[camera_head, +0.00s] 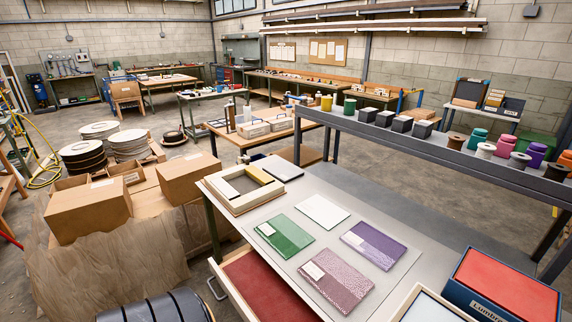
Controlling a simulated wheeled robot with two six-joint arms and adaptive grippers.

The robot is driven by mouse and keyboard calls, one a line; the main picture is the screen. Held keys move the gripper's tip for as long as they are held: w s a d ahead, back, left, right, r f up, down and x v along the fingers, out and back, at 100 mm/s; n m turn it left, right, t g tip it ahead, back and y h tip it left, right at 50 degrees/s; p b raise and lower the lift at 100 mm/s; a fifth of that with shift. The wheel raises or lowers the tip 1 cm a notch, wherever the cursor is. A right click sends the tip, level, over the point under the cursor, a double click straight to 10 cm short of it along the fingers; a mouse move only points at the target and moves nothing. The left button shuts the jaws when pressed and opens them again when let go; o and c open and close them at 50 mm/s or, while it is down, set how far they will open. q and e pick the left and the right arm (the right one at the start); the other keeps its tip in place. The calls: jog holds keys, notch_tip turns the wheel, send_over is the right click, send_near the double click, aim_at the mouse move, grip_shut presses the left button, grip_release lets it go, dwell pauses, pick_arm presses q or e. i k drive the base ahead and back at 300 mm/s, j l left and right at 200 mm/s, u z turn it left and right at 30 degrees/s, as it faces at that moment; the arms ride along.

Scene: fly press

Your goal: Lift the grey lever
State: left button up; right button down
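I cannot make out a grey lever or a fly press in the head view. Neither of my grippers shows in this view, so their state and position relative to the lever cannot be seen.
A grey worktable (398,222) fills the front, with a green folder (284,236), a purple one (373,245) and a wooden frame (240,190). Its red-lined drawer (264,284) is open. A raised shelf (430,141) runs behind. Cardboard boxes (90,209) crowd the left.

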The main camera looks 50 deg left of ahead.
aim_at(247, 159)
jog(key=k+l+u, duration=0.1)
jog(key=u, duration=1.95)
